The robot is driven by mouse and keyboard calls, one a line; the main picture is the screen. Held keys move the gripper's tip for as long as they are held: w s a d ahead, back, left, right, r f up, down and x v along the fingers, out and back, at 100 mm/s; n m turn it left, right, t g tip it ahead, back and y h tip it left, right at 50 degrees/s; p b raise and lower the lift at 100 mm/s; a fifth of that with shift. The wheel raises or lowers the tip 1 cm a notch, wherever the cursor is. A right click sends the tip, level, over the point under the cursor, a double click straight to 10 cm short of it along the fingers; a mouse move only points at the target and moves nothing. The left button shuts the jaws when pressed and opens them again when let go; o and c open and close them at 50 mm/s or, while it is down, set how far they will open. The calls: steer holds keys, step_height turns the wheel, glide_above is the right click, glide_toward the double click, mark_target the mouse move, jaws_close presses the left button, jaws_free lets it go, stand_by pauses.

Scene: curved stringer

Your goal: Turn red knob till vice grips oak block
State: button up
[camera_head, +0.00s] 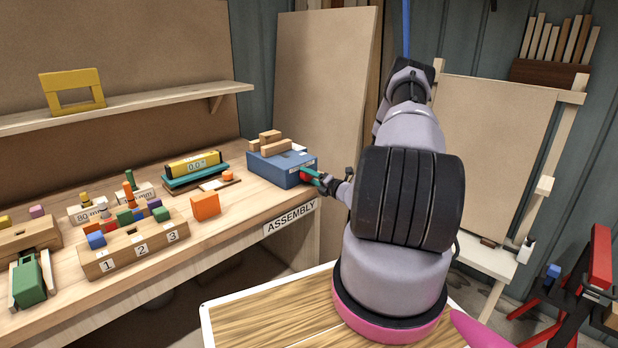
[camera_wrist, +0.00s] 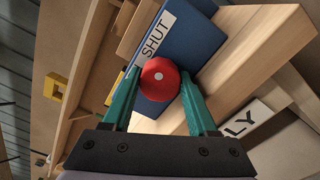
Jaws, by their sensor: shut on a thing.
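The red knob (camera_wrist: 157,88) is on the face of a blue vice (camera_wrist: 184,60) labelled "SHUT" in the wrist view. My gripper (camera_wrist: 158,90) has its two green fingers on either side of the knob and is shut on it. In the head view the blue vice (camera_head: 270,169) stands at the right end of the bench, and my gripper (camera_head: 312,177) reaches its front right face. The red knob (camera_head: 304,175) is partly covered by the fingers there. Pale wooden blocks (camera_head: 274,146) are on top of the vice. I cannot tell which is the oak block or whether it is gripped.
The wooden bench (camera_head: 240,205) has an "ASSEMBLY" label (camera_head: 290,217) on its front edge. An orange block (camera_head: 205,206), a yellow level (camera_head: 193,163) and a numbered wooden block (camera_head: 134,249) with coloured pegs stand left of the vice. A tall board (camera_head: 322,80) leans behind.

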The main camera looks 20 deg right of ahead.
steer(key=o, duration=1.4)
